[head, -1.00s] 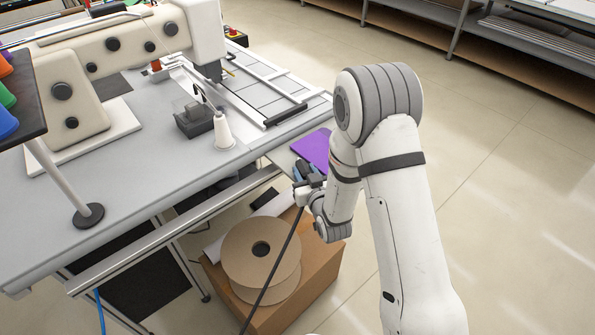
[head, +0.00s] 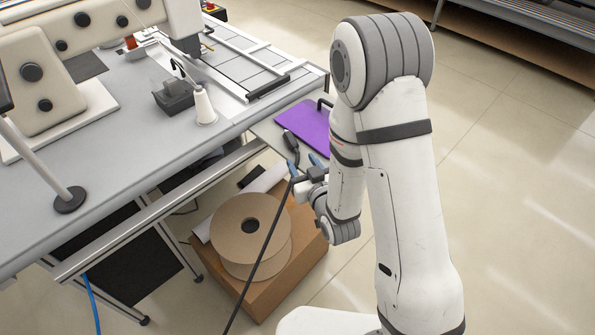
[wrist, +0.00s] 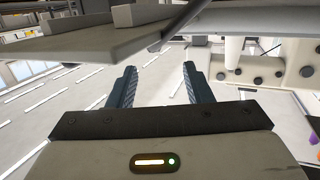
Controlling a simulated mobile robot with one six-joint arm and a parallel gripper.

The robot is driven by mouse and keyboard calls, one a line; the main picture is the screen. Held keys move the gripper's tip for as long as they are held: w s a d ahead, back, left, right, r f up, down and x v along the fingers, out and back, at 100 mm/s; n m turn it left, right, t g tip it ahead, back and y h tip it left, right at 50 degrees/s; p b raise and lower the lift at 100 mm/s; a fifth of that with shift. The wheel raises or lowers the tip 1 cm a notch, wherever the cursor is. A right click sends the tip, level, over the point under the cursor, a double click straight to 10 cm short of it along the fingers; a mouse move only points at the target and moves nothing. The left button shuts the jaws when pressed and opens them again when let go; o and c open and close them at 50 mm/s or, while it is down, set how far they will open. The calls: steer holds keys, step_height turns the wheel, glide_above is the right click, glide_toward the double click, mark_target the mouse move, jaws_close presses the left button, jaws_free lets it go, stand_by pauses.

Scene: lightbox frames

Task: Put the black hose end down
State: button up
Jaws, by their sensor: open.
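The black hose end (head: 290,143) is a dark, slim piece lying at the edge of the small pale side shelf (head: 268,131), left of a flat purple item. The black hose (head: 262,250) runs from near my gripper down past the cardboard box to the floor. My gripper (head: 305,163) is open, its two blue fingers just in front of the hose end and apart from it as far as I can tell. In the wrist view the fingers (wrist: 160,75) are spread with nothing between them, and the hose end cannot be made out there.
The purple item (head: 305,127) lies on the side shelf. The grey machine table (head: 120,165) stands left and above, with a white thread cone (head: 204,108). A cardboard box (head: 302,262) with brown reels (head: 240,225) sits below. Open floor lies right.

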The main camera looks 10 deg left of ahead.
steer(key=shift+s+d+r+p, duration=0.1)
steer(key=shift+r+p, duration=0.2)
steer(key=shift+p, duration=0.8)
steer(key=shift+s+d+r+p, duration=0.1)
steer(key=shift+s+d+p, duration=0.3)
steer(key=shift+p, duration=0.7)
steer(key=shift+s+d+p, duration=0.15)
steer(key=shift+s+p, duration=0.4)
steer(key=shift+p, duration=0.4)
steer(key=shift+f, duration=0.2)
